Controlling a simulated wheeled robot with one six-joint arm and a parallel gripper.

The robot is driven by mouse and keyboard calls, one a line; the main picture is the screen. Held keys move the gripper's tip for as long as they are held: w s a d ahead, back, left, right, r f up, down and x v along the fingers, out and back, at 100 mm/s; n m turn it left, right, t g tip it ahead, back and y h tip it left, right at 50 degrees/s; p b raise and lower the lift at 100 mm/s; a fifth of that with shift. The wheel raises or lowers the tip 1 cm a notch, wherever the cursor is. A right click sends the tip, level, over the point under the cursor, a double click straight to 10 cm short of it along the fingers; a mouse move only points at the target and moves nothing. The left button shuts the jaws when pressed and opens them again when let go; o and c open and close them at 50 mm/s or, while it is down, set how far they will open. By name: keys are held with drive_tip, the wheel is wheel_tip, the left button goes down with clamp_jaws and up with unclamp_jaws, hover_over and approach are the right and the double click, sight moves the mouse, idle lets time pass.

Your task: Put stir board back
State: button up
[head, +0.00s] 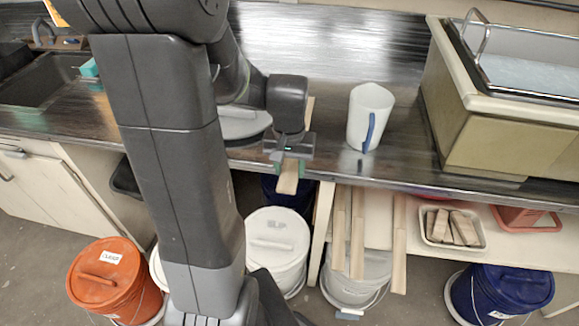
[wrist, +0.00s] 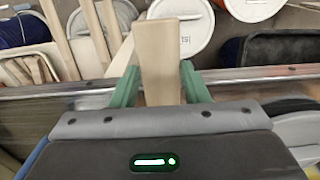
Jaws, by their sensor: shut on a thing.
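My gripper (head: 289,166) is above the front edge of the counter, with its green fingers pointing down and forward. In the wrist view the gripper (wrist: 159,78) is shut on a pale wooden stir board (wrist: 158,50). The board's end sticks out past the fingers, and it also shows below my gripper in the head view (head: 288,182). The rest of the board is largely hidden behind the gripper. Other wooden boards (head: 398,245) lean out from the lower shelf at the right, and they show at the upper left of the wrist view (wrist: 56,38).
Lidded buckets stand on the floor: orange (head: 105,283), white (head: 277,247), another white (head: 352,283) and blue (head: 500,293). A white pitcher (head: 370,112) stands on the counter (head: 330,150) right of my gripper. A tray of wooden blocks (head: 450,228) sits on the lower shelf.

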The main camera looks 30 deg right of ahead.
drive_tip(key=shift+a+f, duration=0.1)
drive_tip(key=shift+f, duration=0.05)
drive_tip(key=o, duration=1.2)
wheel_tip(320, 180, up, 12)
drive_tip(key=shift+s+r, duration=0.1)
drive_tip(key=shift+s, duration=0.05)
